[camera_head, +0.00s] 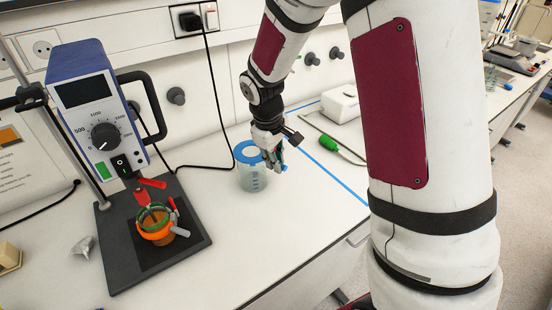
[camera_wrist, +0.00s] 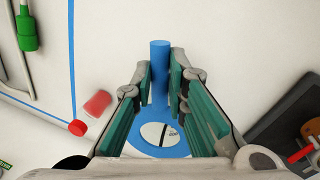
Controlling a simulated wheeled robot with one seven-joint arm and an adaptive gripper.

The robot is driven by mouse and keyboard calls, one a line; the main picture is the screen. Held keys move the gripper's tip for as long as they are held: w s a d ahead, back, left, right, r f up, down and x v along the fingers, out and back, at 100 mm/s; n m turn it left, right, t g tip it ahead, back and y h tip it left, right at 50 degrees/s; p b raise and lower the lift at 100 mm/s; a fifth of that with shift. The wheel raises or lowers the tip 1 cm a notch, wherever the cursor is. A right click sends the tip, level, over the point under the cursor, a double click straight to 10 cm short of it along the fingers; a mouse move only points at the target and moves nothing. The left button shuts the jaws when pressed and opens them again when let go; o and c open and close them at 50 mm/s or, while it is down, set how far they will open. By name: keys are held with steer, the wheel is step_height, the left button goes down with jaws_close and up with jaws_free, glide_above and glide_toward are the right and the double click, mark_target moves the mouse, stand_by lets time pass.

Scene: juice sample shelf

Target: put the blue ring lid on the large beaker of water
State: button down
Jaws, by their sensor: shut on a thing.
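The blue ring lid (camera_head: 247,153) is at the mouth of the clear beaker (camera_head: 253,182), level or nearly so. I cannot tell whether it rests on the rim or sits just above it. My gripper (camera_head: 277,163) is at the right side of the lid. In the wrist view, my gripper (camera_wrist: 161,84) is shut on the lid's straight blue handle (camera_wrist: 160,62). The lid's ring (camera_wrist: 136,138) shows below, between the fingers. The beaker's wall and the water are hard to make out in the wrist view.
An overhead stirrer (camera_head: 93,105) stands at left, with an orange-collared vessel (camera_head: 158,232) on its dark base (camera_head: 125,268). A black cable runs behind the beaker. A green-handled tool (camera_head: 329,143) and white box (camera_head: 341,104) lie at right.

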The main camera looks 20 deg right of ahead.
steer(key=c, duration=1.5)
jaws_free()
steer(key=v, duration=1.1)
steer(key=s+r+m+t, duration=0.1)
steer(key=s+r+m, duration=0.1)
steer(key=s+r, duration=0.2)
steer(key=s+a+r+m+t+y, duration=0.1)
steer(key=s+r+m+t, duration=0.1)
steer(key=s, duration=0.9)
steer(key=s+a+r+m+t+y, duration=0.1)
steer(key=s+r, duration=0.4)
steer(key=s, duration=0.2)
steer(key=shift+s+a+r+m, duration=0.1)
steer(key=shift+s+r+m, duration=0.2)
steer(key=shift+s+m, duration=0.1)
